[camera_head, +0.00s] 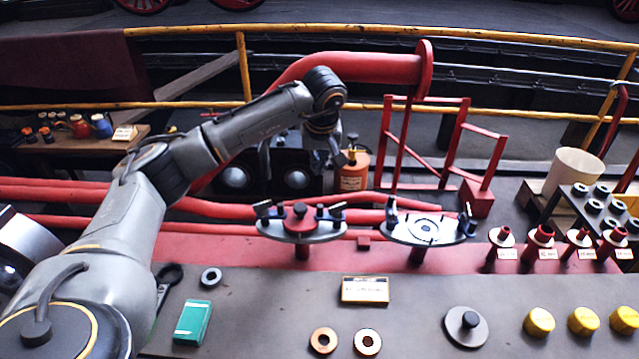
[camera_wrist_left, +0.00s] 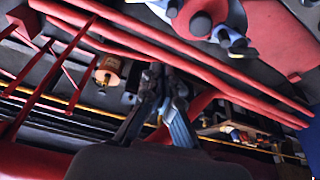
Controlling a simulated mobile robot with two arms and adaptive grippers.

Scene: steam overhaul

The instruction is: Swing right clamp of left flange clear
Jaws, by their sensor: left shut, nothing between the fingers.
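The left flange (camera_head: 301,232) is a grey oval plate with a red hub in its middle, on a red stub. Its right clamp (camera_head: 336,210) is dark with a pale blue-grey end, at the plate's right end; its left clamp (camera_head: 265,210) sits opposite. My left gripper (camera_head: 346,158) hangs behind and above the right clamp, apart from it. In the left wrist view the fingers (camera_wrist_left: 165,82) are together and empty, and the flange's red hub and pale clamp ends (camera_wrist_left: 237,42) show at the top. My right gripper is not in view.
The right flange (camera_head: 424,230) stands close by, with its own clamps. Red pipes (camera_head: 230,208) run behind. An orange canister (camera_head: 353,172) stands beyond the gripper. A label plate (camera_head: 365,290), rings and yellow caps (camera_head: 539,321) lie on the front bench.

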